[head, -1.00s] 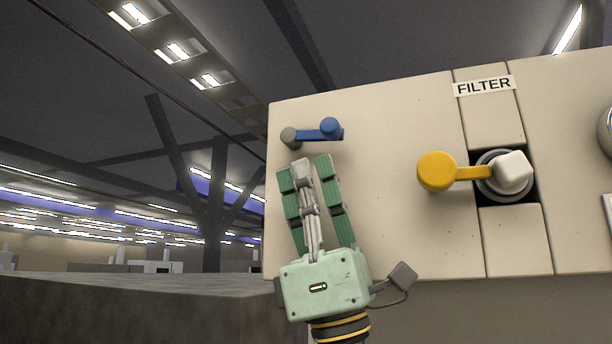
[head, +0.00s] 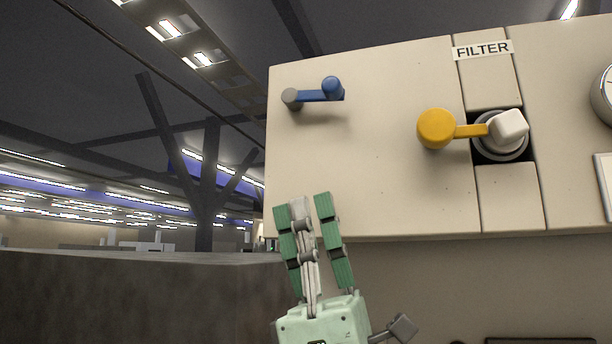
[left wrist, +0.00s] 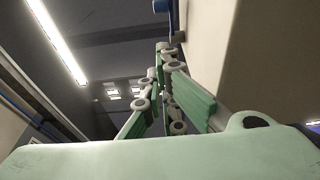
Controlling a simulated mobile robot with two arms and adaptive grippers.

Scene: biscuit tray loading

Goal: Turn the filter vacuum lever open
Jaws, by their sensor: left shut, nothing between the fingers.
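The lever under the FILTER label (head: 483,49) has a yellow round knob (head: 436,128) and a yellow arm. The arm points left from a white block (head: 508,127) on a grey round hub in a dark recess. My left gripper (head: 311,204) is shut and empty, pointing up at the panel's lower left part. It is below and left of the yellow lever, clear of it. In the left wrist view, its fingers (left wrist: 164,58) point up beside the pale panel. My right gripper is out of view.
A blue lever (head: 318,96) with a grey end sits on the upper left of the cream panel (head: 390,190), above my left gripper. A round gauge (head: 605,92) is at the right edge. The panel face between blue and yellow levers is bare.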

